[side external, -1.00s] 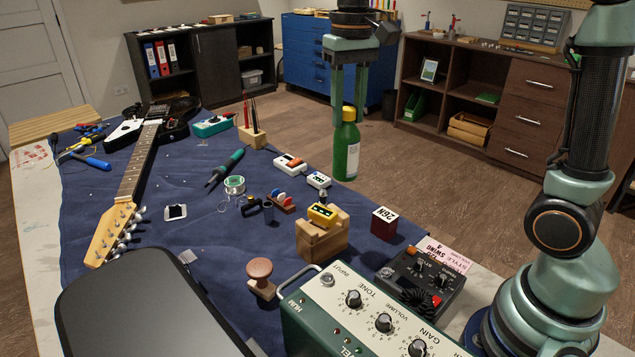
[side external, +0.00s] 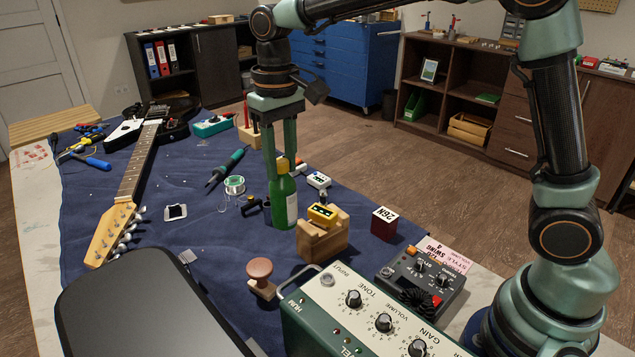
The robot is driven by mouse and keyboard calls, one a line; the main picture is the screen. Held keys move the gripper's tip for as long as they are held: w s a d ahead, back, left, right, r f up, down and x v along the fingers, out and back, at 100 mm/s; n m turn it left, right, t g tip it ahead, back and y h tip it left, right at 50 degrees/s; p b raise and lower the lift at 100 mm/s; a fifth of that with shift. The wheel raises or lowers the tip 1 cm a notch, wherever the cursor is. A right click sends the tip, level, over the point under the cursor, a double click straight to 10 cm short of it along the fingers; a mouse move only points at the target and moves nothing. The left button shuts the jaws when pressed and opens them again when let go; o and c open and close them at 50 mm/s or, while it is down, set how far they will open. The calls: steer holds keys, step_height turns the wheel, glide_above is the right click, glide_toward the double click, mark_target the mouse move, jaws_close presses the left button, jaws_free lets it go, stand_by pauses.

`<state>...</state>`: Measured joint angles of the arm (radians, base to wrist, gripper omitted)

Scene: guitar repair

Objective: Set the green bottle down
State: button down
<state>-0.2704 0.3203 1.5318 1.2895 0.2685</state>
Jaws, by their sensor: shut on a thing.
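The green bottle (side external: 285,204) has a yellow cap and a pale label. It is upright over the middle of the blue cloth (side external: 190,228), just behind the wooden block with a yellow pedal. My gripper (side external: 281,165) points straight down, with its two long green fingers shut on the bottle's top. The bottle's lower edge is close to the cloth; I cannot tell whether it touches. The bottle and fingers hide part of the small items behind them.
The wooden block with the yellow pedal (side external: 322,232) stands right beside the bottle. A dark red box (side external: 384,224) is further right. A solder spool (side external: 235,185) and small black tool (side external: 250,205) lie to the left.

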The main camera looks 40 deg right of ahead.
mark_target(285, 213)
step_height(285, 213, down, 11)
steer(key=shift+f, duration=0.2)
stand_by(0.3)
steer(key=c, duration=0.5)
jaws_free()
